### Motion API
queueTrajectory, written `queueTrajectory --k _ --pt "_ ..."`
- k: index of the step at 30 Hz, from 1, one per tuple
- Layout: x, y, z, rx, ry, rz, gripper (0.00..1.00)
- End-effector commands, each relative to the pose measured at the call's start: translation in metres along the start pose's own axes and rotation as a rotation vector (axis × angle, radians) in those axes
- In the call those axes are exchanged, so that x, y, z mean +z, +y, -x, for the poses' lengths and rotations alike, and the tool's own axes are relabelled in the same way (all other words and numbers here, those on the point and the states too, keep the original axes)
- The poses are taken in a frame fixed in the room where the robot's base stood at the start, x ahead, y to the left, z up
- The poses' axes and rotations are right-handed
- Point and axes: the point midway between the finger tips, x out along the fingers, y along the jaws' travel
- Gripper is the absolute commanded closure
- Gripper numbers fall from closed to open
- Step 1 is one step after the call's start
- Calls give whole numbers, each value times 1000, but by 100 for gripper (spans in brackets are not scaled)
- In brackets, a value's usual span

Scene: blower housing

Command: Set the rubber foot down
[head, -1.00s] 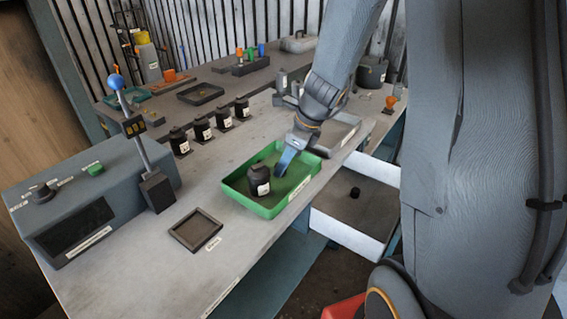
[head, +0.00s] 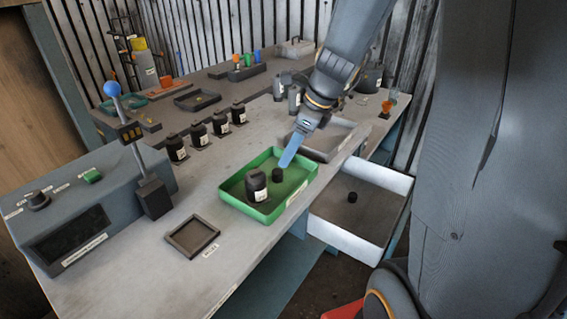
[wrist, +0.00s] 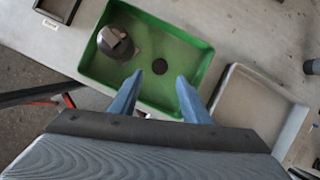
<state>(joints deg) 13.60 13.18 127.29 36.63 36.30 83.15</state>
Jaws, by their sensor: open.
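A small black rubber foot (head: 277,174) stands in the green tray (head: 226,190), right of a larger black labelled part (head: 256,186). In the wrist view the foot (wrist: 159,66) lies on the tray floor, apart from the larger part (wrist: 115,42). My gripper (head: 286,160) is just above the foot in the head view. In the wrist view my gripper (wrist: 157,82) has its two blue fingers spread wide, with nothing between them, and the foot shows beyond the tips.
A grey tray (head: 345,150) lies behind the green one. Another small black piece (head: 352,197) sits in the open white drawer (head: 345,236). A small dark square tray (head: 192,236) is at the front, and several black parts (head: 199,134) line the back.

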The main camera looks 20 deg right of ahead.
Motion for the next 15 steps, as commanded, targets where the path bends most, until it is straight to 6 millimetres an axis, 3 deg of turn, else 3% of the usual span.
queueTrajectory --k 3,9,13,15 --pt "0 -1 22 -3 -2 0 57" --pt "0 0 43 -1 -1 2 57" --pt "-3 7 43 6 17 75 57" --pt "-8 17 38 13 44 200 57"
